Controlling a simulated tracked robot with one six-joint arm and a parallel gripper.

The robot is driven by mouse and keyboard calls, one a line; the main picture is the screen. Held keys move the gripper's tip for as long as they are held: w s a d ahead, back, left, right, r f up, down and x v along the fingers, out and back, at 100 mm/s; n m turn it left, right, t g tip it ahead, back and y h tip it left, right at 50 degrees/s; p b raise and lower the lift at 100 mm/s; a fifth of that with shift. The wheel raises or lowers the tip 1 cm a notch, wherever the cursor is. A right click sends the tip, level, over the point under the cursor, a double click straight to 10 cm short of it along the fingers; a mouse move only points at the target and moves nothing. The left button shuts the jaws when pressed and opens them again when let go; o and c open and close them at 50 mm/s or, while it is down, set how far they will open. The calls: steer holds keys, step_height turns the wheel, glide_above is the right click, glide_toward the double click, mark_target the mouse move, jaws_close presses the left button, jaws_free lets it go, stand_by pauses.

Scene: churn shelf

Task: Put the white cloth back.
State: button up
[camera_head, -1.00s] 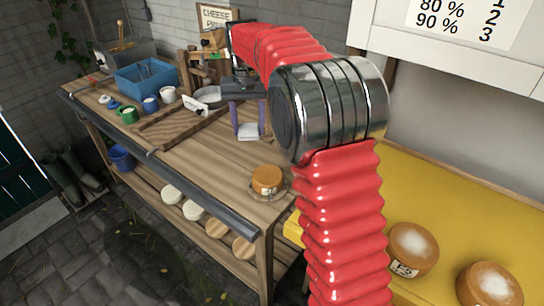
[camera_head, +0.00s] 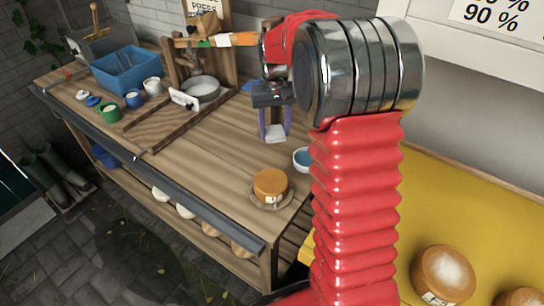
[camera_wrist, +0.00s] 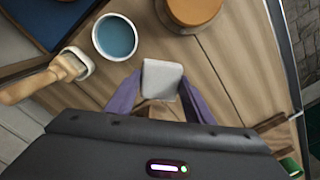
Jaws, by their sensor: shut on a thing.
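The white cloth (camera_wrist: 162,80) is a small folded piece between the two purple fingers of my gripper (camera_wrist: 155,95) in the wrist view. In the head view the cloth (camera_head: 274,133) shows at the lower ends of the fingers of my gripper (camera_head: 274,128). My gripper is shut on it and points down over the wooden bench (camera_head: 200,155). Whether the cloth touches the bench top is hard to tell.
An orange cheese on a plate (camera_head: 270,186) and a blue-filled bowl (camera_head: 302,159) stand near my gripper. A wooden-handled brush (camera_wrist: 60,72) shows in the wrist view. The press, pan (camera_head: 202,88), cups and blue tub (camera_head: 132,72) stand farther left. The mid-bench is fairly clear.

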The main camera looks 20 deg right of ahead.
glide_above(274, 159)
steer(key=shift+f, duration=3.15)
steer(key=shift+f, duration=1.85)
steer(key=shift+f, duration=0.1)
steer(key=o, duration=1)
step_height(274, 159, up, 12)
steer(key=shift+r, duration=0.1)
